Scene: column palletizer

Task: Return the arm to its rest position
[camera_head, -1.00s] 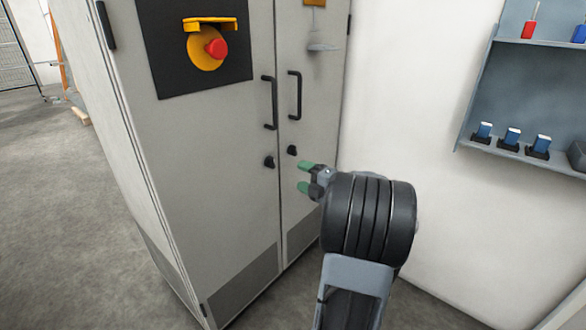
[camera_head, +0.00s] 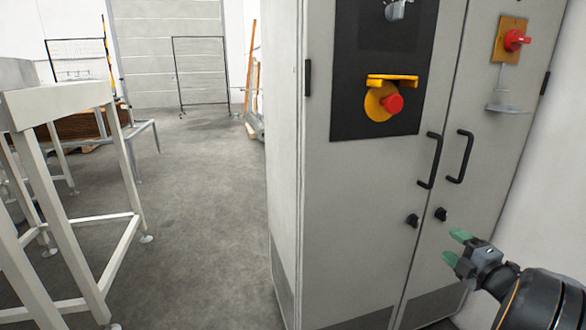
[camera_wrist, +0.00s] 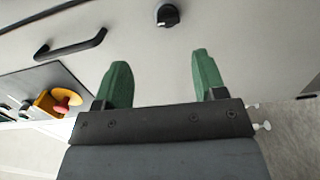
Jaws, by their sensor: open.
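My gripper (camera_head: 455,247) is at the lower right in the head view, its two green fingers apart and nothing between them. It is in front of the grey cabinet (camera_head: 350,220), near the lower part of its right door. In the wrist view my gripper (camera_wrist: 158,82) also shows open and empty, with the cabinet face (camera_wrist: 225,25) beyond the fingertips. A black knob (camera_wrist: 168,15) on the cabinet lies ahead of the fingers, apart from them. Most of my arm is outside the head view.
The cabinet carries black handles (camera_head: 430,160), a red button on a yellow disc (camera_head: 392,103) and a red switch (camera_head: 515,40). White metal frames (camera_head: 75,215) stand at the left. Open grey floor (camera_head: 190,210) lies between them and the cabinet. A white wall is at the right.

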